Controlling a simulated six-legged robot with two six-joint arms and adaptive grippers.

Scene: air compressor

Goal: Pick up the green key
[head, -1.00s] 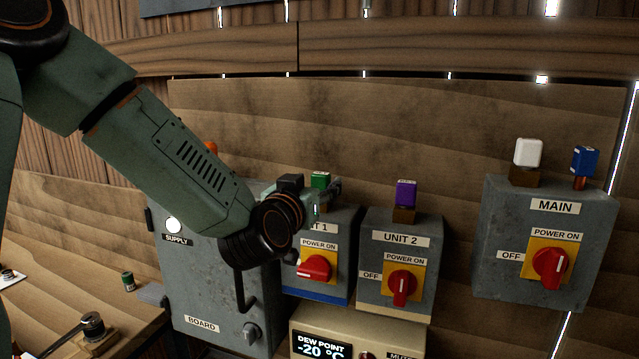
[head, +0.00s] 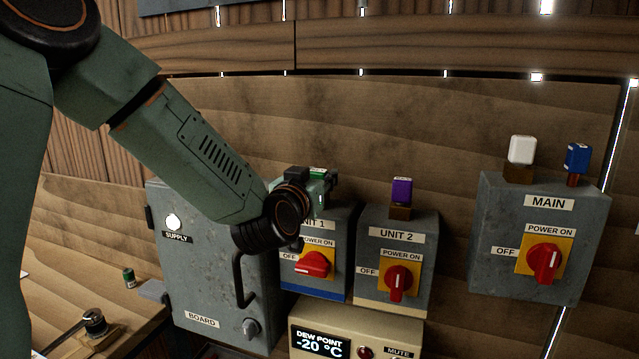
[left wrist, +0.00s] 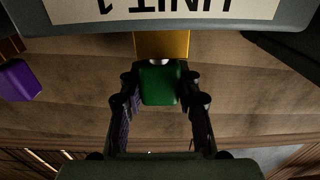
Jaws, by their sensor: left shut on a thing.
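The green key (left wrist: 159,84) sits at a brass-coloured holder (left wrist: 162,44) on top of the UNIT 1 box. In the left wrist view my left gripper (left wrist: 160,98) has one finger on each side of the key and is shut on it. In the head view the key's green top (head: 318,172) shows just above the left gripper (head: 318,188), which hides most of it. The UNIT 1 box (head: 338,240) has a red switch (head: 314,264). My right gripper is in neither view.
A purple key (head: 401,190) stands on the UNIT 2 box (head: 385,290), right of my gripper. White (head: 522,149) and blue (head: 578,157) keys stand on the MAIN box (head: 500,270). The grey BOARD cabinet (head: 200,280) lies below my left arm. A wooden wall is behind.

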